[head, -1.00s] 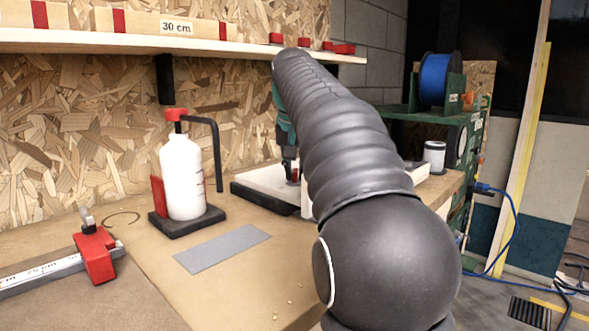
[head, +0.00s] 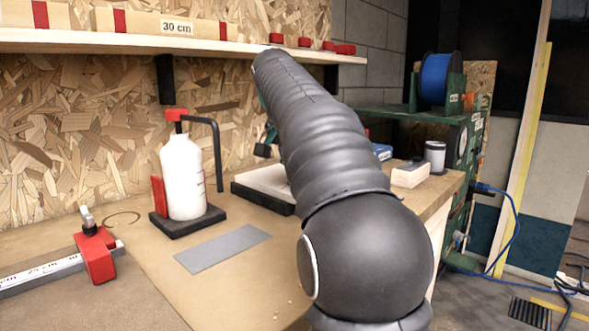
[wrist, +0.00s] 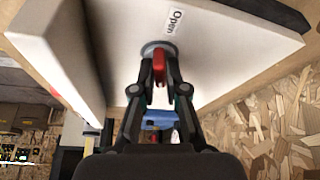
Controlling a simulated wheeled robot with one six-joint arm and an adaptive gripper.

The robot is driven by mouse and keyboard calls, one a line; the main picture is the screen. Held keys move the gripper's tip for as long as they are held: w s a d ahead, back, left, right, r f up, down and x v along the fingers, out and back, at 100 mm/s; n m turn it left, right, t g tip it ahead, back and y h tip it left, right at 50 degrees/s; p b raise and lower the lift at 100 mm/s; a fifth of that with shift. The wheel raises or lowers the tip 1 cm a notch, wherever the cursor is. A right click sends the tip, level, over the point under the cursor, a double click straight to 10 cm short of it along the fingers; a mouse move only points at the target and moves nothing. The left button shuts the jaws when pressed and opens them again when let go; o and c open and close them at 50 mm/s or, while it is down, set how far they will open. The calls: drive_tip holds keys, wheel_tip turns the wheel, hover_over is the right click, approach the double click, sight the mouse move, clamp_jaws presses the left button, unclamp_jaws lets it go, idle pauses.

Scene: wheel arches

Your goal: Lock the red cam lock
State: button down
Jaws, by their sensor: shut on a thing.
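The red cam lock (wrist: 159,62) is a small red lever on a round grey collar in a white board. In the wrist view the board (wrist: 225,60) fills the top, with a label "Open" (wrist: 174,21) beside the collar. My gripper (wrist: 159,72) is shut on the red lever, with a dark finger on each side of it. In the head view only a dark and teal part of my gripper (head: 264,150) shows past my arm, above the white board (head: 266,181). The red lever is hidden there by my arm.
A white bottle with a red cap (head: 184,178) stands on a black base left of the board. A grey strip (head: 222,248) lies in front. A red clamp (head: 95,255) is at left. A shelf (head: 180,41) runs above. A white block (head: 410,175) sits right of my arm.

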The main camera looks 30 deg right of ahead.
sight(286, 188)
drive_tip(key=shift+m+g, duration=0.4)
drive_tip(key=shift+m, duration=0.7)
drive_tip(key=c, duration=1.2)
unclamp_jaws()
drive_tip(key=shift+h, duration=0.3)
drive_tip(key=v, duration=0.7)
drive_tip(key=shift+r, duration=0.25)
drive_tip(key=shift+a, duration=0.1)
